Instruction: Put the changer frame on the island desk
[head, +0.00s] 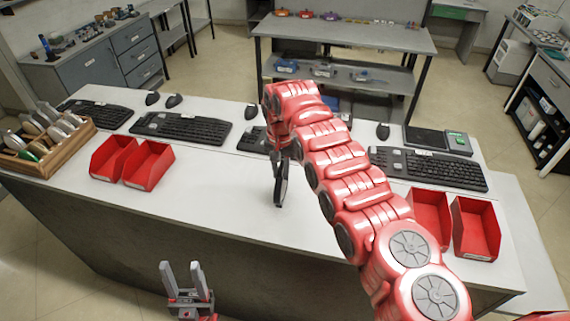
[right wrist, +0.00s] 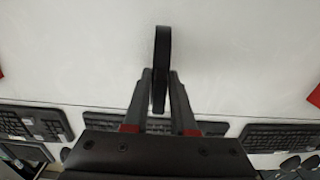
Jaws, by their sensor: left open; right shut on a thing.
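The changer frame (head: 280,192) is a thin dark piece, seen nearly edge-on over the middle of the white island desk (head: 225,195). My right gripper (head: 284,160) is shut on it, and it hangs down from the fingers. In the right wrist view the frame (right wrist: 161,58) stands between the two grey fingertips of that gripper (right wrist: 160,82), over white desk surface. I cannot tell whether its lower end touches the desk. My left gripper (head: 182,268) is open and empty, in front of the desk's near side.
Red bins stand on the desk at left (head: 148,166) and right (head: 474,228). A wooden rack (head: 45,160) is at the far left. Several keyboards (head: 182,128) and mice line the back edge. The desk's front middle is clear. A shelved table (head: 345,38) stands behind.

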